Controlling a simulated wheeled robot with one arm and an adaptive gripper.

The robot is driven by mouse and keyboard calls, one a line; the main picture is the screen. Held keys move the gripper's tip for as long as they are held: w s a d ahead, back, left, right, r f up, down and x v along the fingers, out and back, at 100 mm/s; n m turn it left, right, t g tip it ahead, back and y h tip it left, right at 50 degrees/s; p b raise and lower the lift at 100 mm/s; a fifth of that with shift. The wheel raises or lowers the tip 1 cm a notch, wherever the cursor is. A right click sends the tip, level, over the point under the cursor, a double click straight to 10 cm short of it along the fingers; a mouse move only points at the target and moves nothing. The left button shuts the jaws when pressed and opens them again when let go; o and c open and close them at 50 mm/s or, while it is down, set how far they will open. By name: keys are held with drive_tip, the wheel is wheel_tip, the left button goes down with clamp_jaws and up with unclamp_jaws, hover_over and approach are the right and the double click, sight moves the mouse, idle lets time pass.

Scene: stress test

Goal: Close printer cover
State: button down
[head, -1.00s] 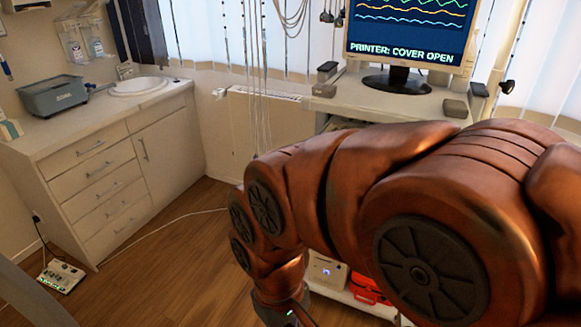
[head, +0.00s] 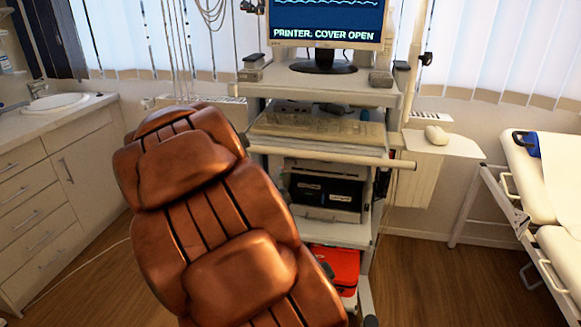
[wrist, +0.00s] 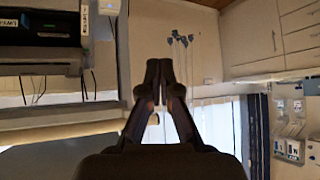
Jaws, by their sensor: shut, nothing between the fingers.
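The monitor (head: 325,25) on top of the cart reads "PRINTER: COVER OPEN". In the wrist view, which looks upside down, a dark labelled device (wrist: 38,28) shows at upper left, probably the same one. My gripper (wrist: 160,68) is shut and empty, its fingers pointing into open space to the right of that device.
A keyboard shelf (head: 318,150) juts out above the device. A red case (head: 334,270) lies on the lower shelf. A sink counter (head: 55,112) stands at left and a couch (head: 540,185) at right. Wood floor (head: 430,285) is clear between cart and couch.

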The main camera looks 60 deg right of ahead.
drive_tip(key=d+f+m+h+b, duration=0.1)
drive_tip(key=d+h, duration=0.2)
drive_tip(key=d, duration=0.9)
drive_tip(key=d+f+m+h+b, duration=0.1)
drive_tip(key=d+m+h+b, duration=0.1)
drive_tip(key=d, duration=1)
drive_tip(key=s+d+f+m+g+h+b, duration=0.1)
drive_tip(key=d+h, duration=0.3)
drive_tip(key=d, duration=0.8)
drive_tip(key=shift+d+f+m+h+b, duration=0.3)
drive_tip(key=shift+d+f+m+b, duration=0.1)
drive_tip(key=shift+m+b, duration=0.25)
drive_tip(key=shift+f, duration=0.1)
